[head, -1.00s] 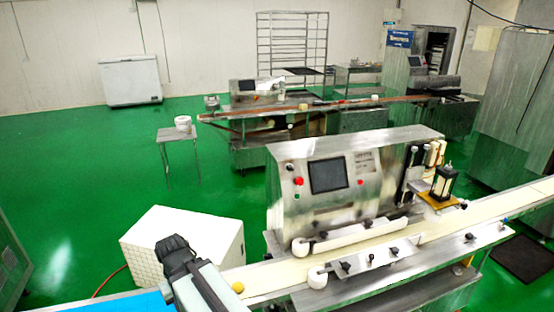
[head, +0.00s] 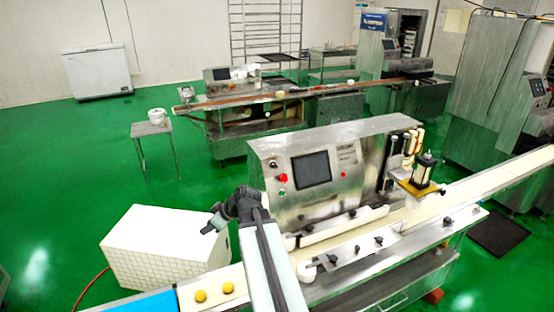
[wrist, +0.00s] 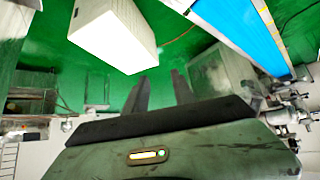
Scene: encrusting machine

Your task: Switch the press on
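The steel machine (head: 258,200) stands in the middle of the head view. Its front panel has a dark screen (head: 311,169). Left of the screen are a dark knob (head: 272,164), a red button (head: 283,178) and a small green button (head: 282,192). Another small red button (head: 343,175) is right of the screen. A black and white press unit (head: 425,169) sits over the belt at the machine's right end. My gripper (head: 208,228) is left of the panel and apart from it, pointing left. In the wrist view my gripper (wrist: 162,78) has two dark fingers apart, with nothing between them.
A white box (head: 165,250) stands on the green floor below my gripper. A small table (head: 152,130) and another machine stand behind.

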